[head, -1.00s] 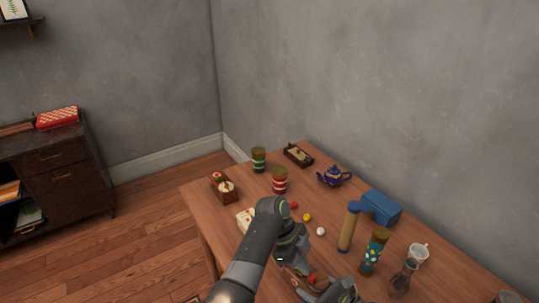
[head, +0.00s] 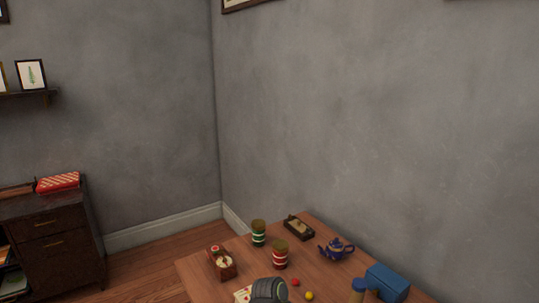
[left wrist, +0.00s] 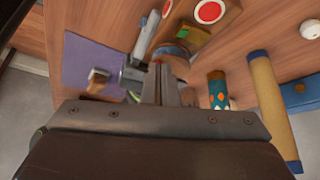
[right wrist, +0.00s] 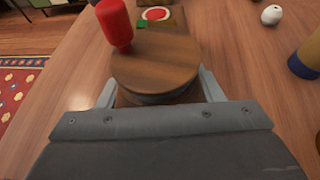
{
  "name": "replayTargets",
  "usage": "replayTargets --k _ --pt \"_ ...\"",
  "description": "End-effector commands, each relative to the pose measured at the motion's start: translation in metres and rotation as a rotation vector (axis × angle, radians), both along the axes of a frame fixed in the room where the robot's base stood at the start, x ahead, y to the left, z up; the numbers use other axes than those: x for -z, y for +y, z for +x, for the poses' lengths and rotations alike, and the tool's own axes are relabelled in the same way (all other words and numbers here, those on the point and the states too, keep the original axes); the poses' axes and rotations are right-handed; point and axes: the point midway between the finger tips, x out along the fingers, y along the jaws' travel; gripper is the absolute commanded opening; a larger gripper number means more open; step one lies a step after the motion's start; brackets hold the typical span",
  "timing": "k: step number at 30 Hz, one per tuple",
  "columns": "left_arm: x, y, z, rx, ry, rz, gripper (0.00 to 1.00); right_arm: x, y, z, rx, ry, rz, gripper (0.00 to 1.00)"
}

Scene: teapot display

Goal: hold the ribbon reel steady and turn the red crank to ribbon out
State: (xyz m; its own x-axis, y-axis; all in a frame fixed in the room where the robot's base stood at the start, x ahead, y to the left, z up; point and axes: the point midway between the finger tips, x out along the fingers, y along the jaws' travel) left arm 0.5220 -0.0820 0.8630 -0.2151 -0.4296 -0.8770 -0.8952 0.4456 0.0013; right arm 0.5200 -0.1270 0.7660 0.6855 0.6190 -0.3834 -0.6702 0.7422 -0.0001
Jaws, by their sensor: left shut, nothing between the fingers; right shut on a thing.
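In the right wrist view, the ribbon reel's round wooden top (right wrist: 158,62) lies between the fingers of my right gripper (right wrist: 158,92), which is shut on the reel. The red crank handle (right wrist: 116,25) stands up at the top's far left edge. In the left wrist view, my left gripper (left wrist: 163,70) is shut and empty. Its fingertips are close to a brown wooden part with a blue band (left wrist: 172,55), likely the reel; whether they touch it I cannot tell. The crank handle is not clearly seen there.
A patterned teal cylinder (left wrist: 218,90) and a tan tube (left wrist: 270,105) stand right of my left gripper. A purple mat (left wrist: 85,50) lies left. The blue teapot (head: 336,248), blue box (head: 387,283) and striped cups (head: 280,256) stand toward the wall.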

Motion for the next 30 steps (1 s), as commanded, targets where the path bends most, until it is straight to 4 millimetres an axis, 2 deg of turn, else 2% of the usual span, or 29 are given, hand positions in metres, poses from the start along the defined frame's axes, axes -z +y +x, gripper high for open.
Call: replayTargets --k 5,18,30 --pt "-0.008 -0.001 -0.001 0.003 0.001 -0.005 0.0 0.0 0.0 0.0 0.0 0.0 0.0 0.26" --pt "-0.058 -0.001 0.0 0.004 -0.002 -0.004 0.0 0.0 0.0 0.0 0.0 0.0 0.0 0.26" --pt "-0.062 -0.002 0.001 0.005 -0.002 -0.003 0.0 0.0 0.0 0.0 0.0 0.0 0.0 0.26"
